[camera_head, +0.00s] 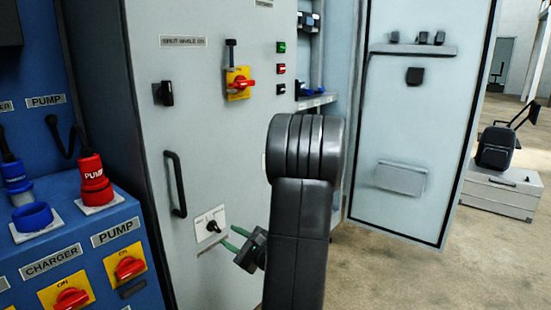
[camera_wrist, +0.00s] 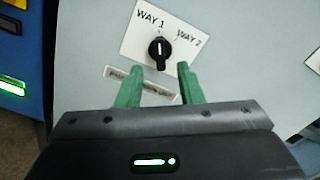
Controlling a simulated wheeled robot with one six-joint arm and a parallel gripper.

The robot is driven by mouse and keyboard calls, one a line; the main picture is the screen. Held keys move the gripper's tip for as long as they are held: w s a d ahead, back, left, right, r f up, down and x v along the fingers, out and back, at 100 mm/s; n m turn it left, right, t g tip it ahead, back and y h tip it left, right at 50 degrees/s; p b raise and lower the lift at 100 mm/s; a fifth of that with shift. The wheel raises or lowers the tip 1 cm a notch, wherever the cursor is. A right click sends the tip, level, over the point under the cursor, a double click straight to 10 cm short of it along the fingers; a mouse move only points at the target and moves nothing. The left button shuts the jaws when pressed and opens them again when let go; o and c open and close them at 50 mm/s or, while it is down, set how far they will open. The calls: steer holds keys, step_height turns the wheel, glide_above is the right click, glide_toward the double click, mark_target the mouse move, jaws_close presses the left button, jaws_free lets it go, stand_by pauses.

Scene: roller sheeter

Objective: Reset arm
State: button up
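My gripper (camera_head: 232,241) is in front of the grey cabinet, near a black selector knob (camera_head: 213,227) on a white plate. In the wrist view, my gripper's two green fingers (camera_wrist: 157,85) are apart with nothing between them. The knob (camera_wrist: 160,50) lies just beyond the fingertips, on the plate marked WAY 1 and WAY 2. Its white mark looks close to upright in that picture. I cannot tell whether the fingertips touch the panel. My dark arm hides part of the cabinet's right side in the head view.
The grey cabinet (camera_head: 190,110) has a black handle (camera_head: 175,184) and a red-yellow switch (camera_head: 239,83). A blue console (camera_head: 75,250) with pump and charger switches stands left. An open cabinet door (camera_head: 405,130) is at right. Floor (camera_head: 410,275) is clear at lower right.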

mark_target(217, 228)
steer(key=x, duration=0.5)
steer(key=shift+w+a+b, duration=0.1)
steer(key=shift+a+b, duration=0.05)
steer(key=shift+b, duration=0.15)
